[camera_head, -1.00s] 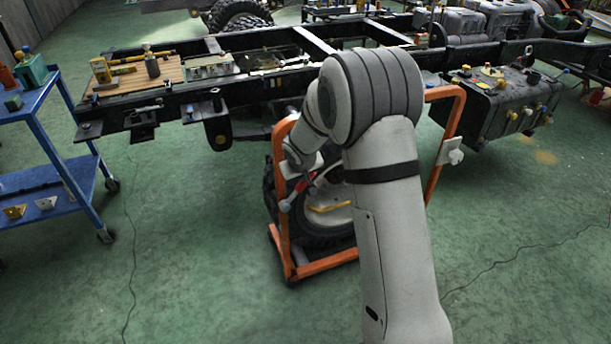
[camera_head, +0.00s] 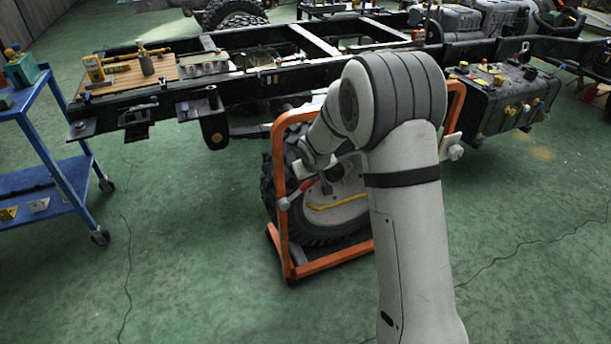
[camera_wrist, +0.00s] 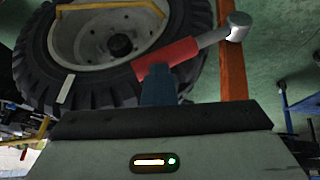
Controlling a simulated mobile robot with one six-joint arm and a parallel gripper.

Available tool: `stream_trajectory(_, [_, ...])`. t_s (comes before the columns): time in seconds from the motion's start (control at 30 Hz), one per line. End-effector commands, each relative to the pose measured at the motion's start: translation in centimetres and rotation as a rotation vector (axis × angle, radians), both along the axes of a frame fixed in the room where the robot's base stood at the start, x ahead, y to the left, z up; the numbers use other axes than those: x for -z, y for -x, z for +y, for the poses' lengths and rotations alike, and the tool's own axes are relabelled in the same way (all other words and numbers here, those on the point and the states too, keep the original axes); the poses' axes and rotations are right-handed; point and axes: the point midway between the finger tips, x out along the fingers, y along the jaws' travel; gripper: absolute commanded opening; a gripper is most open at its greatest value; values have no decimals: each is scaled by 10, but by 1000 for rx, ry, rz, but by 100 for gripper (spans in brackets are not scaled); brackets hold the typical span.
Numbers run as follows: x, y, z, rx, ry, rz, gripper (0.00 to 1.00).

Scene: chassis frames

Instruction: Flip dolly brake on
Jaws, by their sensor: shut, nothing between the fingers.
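The orange dolly (camera_head: 281,235) stands on the floor with a tyred wheel (camera_head: 345,190) inside its frame. A lever with a red grip (camera_head: 303,188) and a grey knob end (camera_head: 284,203) is at its left post. In the wrist view the red grip (camera_wrist: 165,58) slants up to the grey knob (camera_wrist: 238,25) beside the orange post (camera_wrist: 233,75). My gripper (camera_wrist: 157,82) is shut and empty, its tips overlapping the lower side of the red grip; I cannot tell whether they touch. In the head view my arm hides part of the dolly.
A truck chassis (camera_head: 240,82) runs behind the dolly, with tools on a wooden board (camera_head: 120,82) at left. A blue cart (camera_head: 50,190) stands at far left. A dark tank (camera_head: 510,100) hangs at right.

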Motion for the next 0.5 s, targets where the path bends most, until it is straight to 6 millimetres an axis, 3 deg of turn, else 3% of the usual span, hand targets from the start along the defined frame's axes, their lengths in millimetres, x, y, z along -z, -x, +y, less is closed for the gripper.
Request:
stream_trajectory(0.03, [10, 4, -8, 11, 8, 22, 0])
stream_trajectory(0.27, [9, 6, -5, 10, 9, 24, 0])
stream_trajectory(0.5, [-24, 15, 11, 6, 6, 5, 0])
